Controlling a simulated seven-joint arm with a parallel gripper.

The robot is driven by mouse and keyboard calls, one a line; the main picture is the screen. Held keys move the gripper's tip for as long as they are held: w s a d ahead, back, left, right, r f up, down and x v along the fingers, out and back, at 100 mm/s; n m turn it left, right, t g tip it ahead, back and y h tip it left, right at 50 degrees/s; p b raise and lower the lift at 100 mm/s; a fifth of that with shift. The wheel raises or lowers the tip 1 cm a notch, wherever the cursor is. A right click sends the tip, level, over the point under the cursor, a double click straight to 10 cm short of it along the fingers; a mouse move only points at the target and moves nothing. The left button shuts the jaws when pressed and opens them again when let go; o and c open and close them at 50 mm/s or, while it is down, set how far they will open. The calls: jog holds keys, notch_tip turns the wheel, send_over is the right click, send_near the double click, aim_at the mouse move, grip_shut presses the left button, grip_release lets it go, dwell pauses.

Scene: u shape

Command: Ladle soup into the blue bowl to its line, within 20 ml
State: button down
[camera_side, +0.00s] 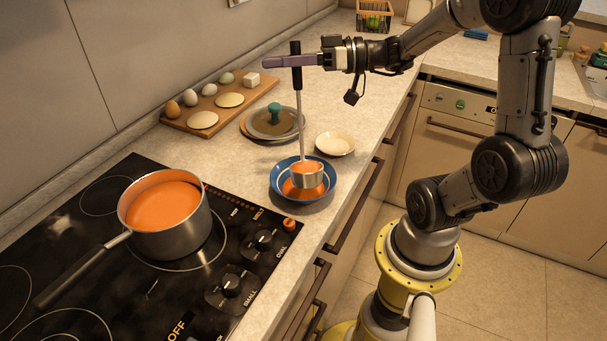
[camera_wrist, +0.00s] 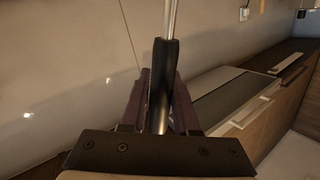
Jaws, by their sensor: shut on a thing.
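My gripper (camera_side: 297,61) is shut on the black handle of the ladle (camera_side: 301,120) and holds it upright. The ladle's metal cup, with orange soup in it, is over the blue bowl (camera_side: 278,186) and looks low inside its rim. Orange soup also lies in the bowl. A steel saucepan (camera_side: 183,235) of orange soup stands on the stove at the left. In the wrist view the ladle handle (camera_wrist: 163,85) runs between the fingers; the bowl is out of that view.
A small cream dish (camera_side: 335,143) stands just behind the bowl, and a lidded plate (camera_side: 272,122) is further back. A wooden board (camera_side: 220,105) with eggs and round pieces lies by the wall. The black cooktop (camera_side: 130,290) is at front left.

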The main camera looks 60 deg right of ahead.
jog(key=shift+w+d+f+m, duration=0.15)
jog(key=shift+w+d+m, duration=0.15)
jog(key=shift+w+d, duration=0.15)
dwell(0.4)
jog(key=shift+m, duration=0.8)
jog(key=shift+w+d+f, duration=0.45)
jog(key=shift+d+f, duration=0.1)
jog(key=shift+f, duration=0.2)
jog(key=shift+w+d+f, duration=0.4)
jog(key=shift+d+f, duration=0.15)
jog(key=shift+f, duration=0.15)
jog(key=shift+w+d+f+m+g, duration=0.4)
jog(key=shift+w+d+f+m, duration=0.45)
jog(key=shift+d, duration=0.25)
dwell(1.2)
jog(key=shift+w+d+f+m, duration=0.4)
jog(key=shift+d+f, duration=0.1)
jog(key=shift+f, duration=0.15)
jog(key=shift+w+d+f+m, duration=0.35)
jog(key=shift+d+f, duration=0.1)
jog(key=shift+f, duration=0.15)
dwell(1.3)
